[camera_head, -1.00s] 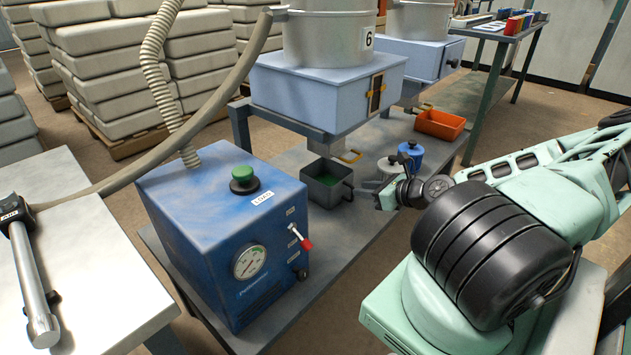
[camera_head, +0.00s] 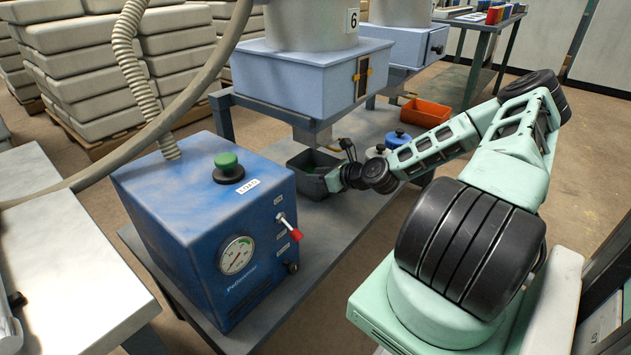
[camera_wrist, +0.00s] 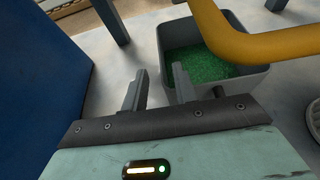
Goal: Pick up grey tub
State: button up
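The grey tub (camera_head: 313,187) stands on the low grey bench beneath the blue box of unit 6, holding green granules. In the wrist view the tub (camera_wrist: 242,83) is at upper right, with the granules (camera_wrist: 205,62) inside. My gripper (camera_head: 341,168) is at the tub's right side in the head view, partly covering it. In the wrist view my gripper (camera_wrist: 158,78) is open, with nothing between its fingers. Its right finger overlaps the tub's near left corner; I cannot tell whether they touch. The tub's handle is mostly hidden.
A yellow bar (camera_wrist: 255,45) crosses above the tub. The blue machine (camera_head: 215,240) stands on the bench left of the tub. A blue-lidded container (camera_head: 398,140) and an orange bin (camera_head: 428,112) are to the right and behind.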

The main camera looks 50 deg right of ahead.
jog(key=b+x, duration=0.2)
jog(key=x, duration=0.3)
jog(key=shift+f, duration=0.15)
grip_shut()
dwell(1.3)
